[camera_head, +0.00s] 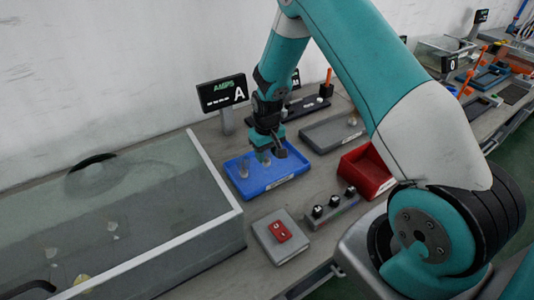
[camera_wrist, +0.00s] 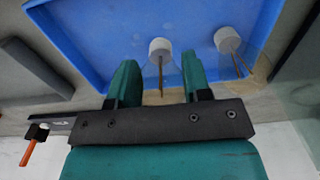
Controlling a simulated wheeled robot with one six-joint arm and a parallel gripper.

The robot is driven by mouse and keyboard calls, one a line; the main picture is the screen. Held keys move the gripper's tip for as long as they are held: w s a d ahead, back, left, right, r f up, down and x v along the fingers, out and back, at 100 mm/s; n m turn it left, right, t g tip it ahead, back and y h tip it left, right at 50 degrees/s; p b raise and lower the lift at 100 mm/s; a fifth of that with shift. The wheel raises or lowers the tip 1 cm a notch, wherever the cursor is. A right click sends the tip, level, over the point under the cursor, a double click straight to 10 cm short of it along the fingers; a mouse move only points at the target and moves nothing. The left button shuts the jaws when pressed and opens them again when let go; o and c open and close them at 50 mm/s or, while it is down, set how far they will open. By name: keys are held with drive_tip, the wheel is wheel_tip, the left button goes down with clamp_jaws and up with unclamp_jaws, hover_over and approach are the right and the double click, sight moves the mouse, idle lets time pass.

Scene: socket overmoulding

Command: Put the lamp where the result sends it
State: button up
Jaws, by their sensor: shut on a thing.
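My gripper (camera_head: 267,153) is low over the blue tray (camera_head: 274,181), shut on a lamp (camera_head: 266,161). In the wrist view the lamp (camera_wrist: 160,46) has a white cap and a thin brown stem, with what looks like clear glass around it. It sits between the two teal fingers of my gripper (camera_wrist: 161,80). A second, similar lamp (camera_wrist: 228,40) is in the blue tray beside it, and shows in the head view (camera_head: 243,169). I cannot tell whether the held lamp touches the tray.
A grey tray (camera_head: 318,137) and a red bin (camera_head: 367,178) stand right of the blue tray. In front are a grey box with a red switch (camera_head: 280,231) and a block with black knobs (camera_head: 334,213). A large glass-sided tank (camera_head: 225,215) fills the left.

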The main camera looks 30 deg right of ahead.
drive_tip(key=shift+f, duration=0.55)
drive_tip(key=shift+f, duration=0.1)
drive_tip(key=o, duration=0.9)
wheel_tip(320, 180, up, 12)
drive_tip(key=shift+f+b, duration=0.15)
drive_tip(key=shift+b, duration=0.65)
drive_tip(key=s+a+r+n+y, duration=0.2)
drive_tip(key=s+a+r+n, duration=0.1)
drive_tip(key=s+a+r, duration=0.9)
drive_tip(key=s+a+r+n+y, duration=0.1)
drive_tip(key=s+a+r+n, duration=0.1)
drive_tip(key=s, duration=0.5)
drive_tip(key=s+a+r+n+y, duration=0.1)
drive_tip(key=s+a+r, duration=0.3)
drive_tip(key=s, duration=0.4)
drive_tip(key=shift+s+n, duration=0.3)
drive_tip(key=shift+n, duration=0.2)
